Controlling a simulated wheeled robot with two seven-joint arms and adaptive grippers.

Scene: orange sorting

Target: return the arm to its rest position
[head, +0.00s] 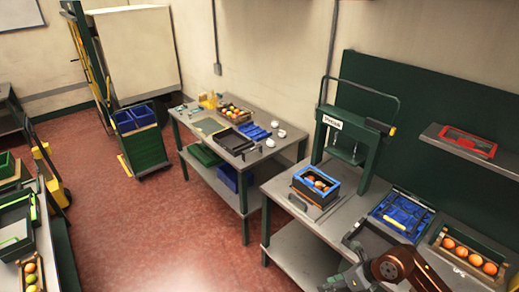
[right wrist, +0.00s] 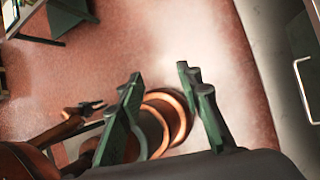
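My right arm (head: 405,268), copper and dark, shows at the bottom right of the head view, in front of the near bench. My right gripper (right wrist: 163,76) shows in the right wrist view with its two green fingers well apart. It is open, with nothing held between the fingers. Behind the fingers are copper rings that look like part of my own body, and the red floor.
The near bench (head: 282,192) carries a blue-rimmed crate of oranges (head: 301,187), a blue tray (head: 377,212), a wooden box of oranges (head: 437,253) and a green press (head: 373,160). A second bench (head: 184,120) stands farther back. Red floor (head: 150,225) is open at left.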

